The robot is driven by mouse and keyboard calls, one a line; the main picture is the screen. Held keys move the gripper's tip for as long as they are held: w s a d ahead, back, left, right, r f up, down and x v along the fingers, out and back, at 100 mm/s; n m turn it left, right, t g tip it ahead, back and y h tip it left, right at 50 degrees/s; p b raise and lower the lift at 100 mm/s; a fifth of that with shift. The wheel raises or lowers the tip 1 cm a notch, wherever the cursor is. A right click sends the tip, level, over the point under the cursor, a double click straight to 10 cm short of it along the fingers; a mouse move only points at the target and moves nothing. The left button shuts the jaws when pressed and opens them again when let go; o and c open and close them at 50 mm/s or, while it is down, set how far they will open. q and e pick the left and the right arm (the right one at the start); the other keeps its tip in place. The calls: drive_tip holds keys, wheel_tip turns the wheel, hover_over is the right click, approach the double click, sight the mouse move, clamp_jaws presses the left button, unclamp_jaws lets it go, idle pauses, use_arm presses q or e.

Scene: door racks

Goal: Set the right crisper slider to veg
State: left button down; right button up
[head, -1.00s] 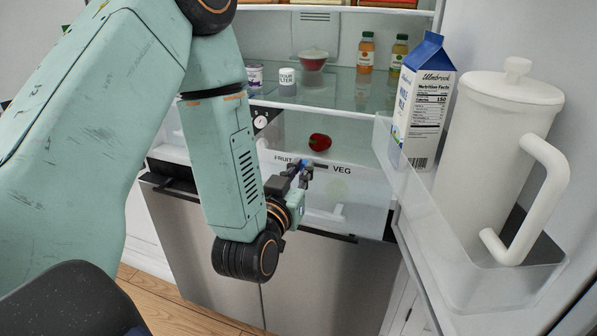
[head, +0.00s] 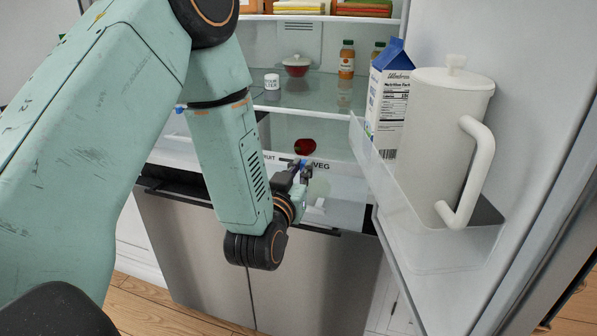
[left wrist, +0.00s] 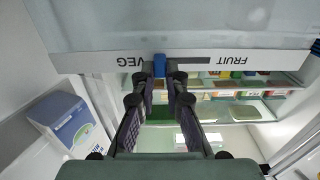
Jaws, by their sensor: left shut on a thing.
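The right crisper drawer (head: 340,190) has a front strip printed FRUIT on the left and VEG (head: 321,166) on the right in the head view. The blue slider (head: 302,162) is close beside VEG, and the dark slot shows on its FRUIT side. In the upside-down left wrist view, the slider (left wrist: 160,65) is beside VEG, with the slot (left wrist: 190,61) stretching toward FRUIT. My left gripper (head: 298,168) is shut on the slider; its fingertips (left wrist: 160,73) flank it. My right gripper is not in view.
The open door at right carries a bin (head: 445,248) with a white pitcher (head: 435,140) and a milk carton (head: 388,110). A red vegetable (head: 305,146) shows behind the strip.

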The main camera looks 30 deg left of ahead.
use_arm(q)
drive_tip(key=shift+w+d, duration=0.1)
drive_tip(key=shift+w, duration=0.05)
drive_tip(key=c, duration=1.4)
unclamp_jaws()
drive_tip(key=shift+w, duration=0.1)
drive_tip(key=shift+o, duration=0.2)
drive_tip(key=v, duration=0.7)
drive_tip(key=shift+s, duration=0.25)
drive_tip(key=shift+f, duration=0.1)
